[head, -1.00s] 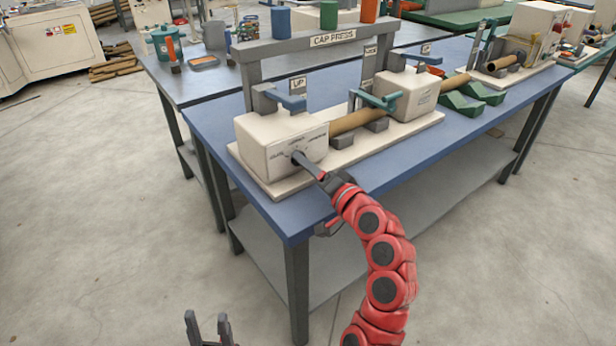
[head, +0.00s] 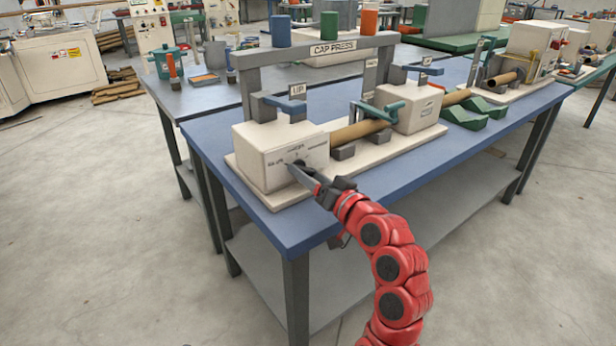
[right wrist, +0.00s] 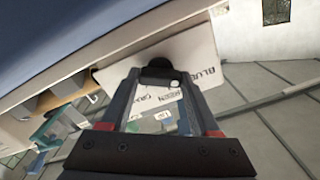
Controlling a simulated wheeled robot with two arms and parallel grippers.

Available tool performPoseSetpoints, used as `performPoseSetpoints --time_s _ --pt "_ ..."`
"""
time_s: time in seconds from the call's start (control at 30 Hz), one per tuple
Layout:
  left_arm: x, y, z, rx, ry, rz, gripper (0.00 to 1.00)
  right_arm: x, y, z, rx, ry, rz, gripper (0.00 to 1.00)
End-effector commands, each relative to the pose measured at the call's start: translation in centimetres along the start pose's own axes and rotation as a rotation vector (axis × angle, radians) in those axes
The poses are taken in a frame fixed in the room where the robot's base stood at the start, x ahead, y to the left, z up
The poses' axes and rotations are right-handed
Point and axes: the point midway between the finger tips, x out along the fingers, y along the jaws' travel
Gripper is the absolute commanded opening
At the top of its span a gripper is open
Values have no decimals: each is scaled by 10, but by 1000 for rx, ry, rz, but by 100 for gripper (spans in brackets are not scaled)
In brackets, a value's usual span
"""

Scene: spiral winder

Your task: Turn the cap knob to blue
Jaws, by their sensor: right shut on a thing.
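The cap press (head: 268,140) has a pale box at its near left end. A dark cap knob (right wrist: 157,68) sits on the box's front panel (right wrist: 195,62), with colour words printed around it. BLUE and GREEN can be read in the right wrist view; a third word is partly hidden by a finger. My right gripper (head: 297,172) reaches the panel and is shut on the knob, one fingertip on each side. My left gripper is not in view.
The press stands on a blue-topped table (head: 300,232). A brown tube (head: 357,131) lies in grey cradles right of the box. Blue, green and orange caps (head: 329,26) stand on the frame above. Open floor surrounds the table's near side.

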Motion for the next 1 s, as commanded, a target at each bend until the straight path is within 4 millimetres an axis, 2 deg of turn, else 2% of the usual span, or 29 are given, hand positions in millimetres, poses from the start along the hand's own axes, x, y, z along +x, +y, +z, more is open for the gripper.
performPoseSetpoints --time_s 0.27,0.3,0.47,0.8,0.87,1.0 --pt "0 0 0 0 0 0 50 0 0 1 -3 -2 1 7" --pt "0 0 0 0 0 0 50 0 0 1 -2 -2 1 64" --pt "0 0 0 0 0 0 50 0 0 0 -2 -1 1 92" --pt "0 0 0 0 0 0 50 -2 0 0 0 0 1 92" --pt "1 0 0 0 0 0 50 -7 0 0 1 1 1 92" --pt "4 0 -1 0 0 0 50 -30 1 -1 2 3 2 92"
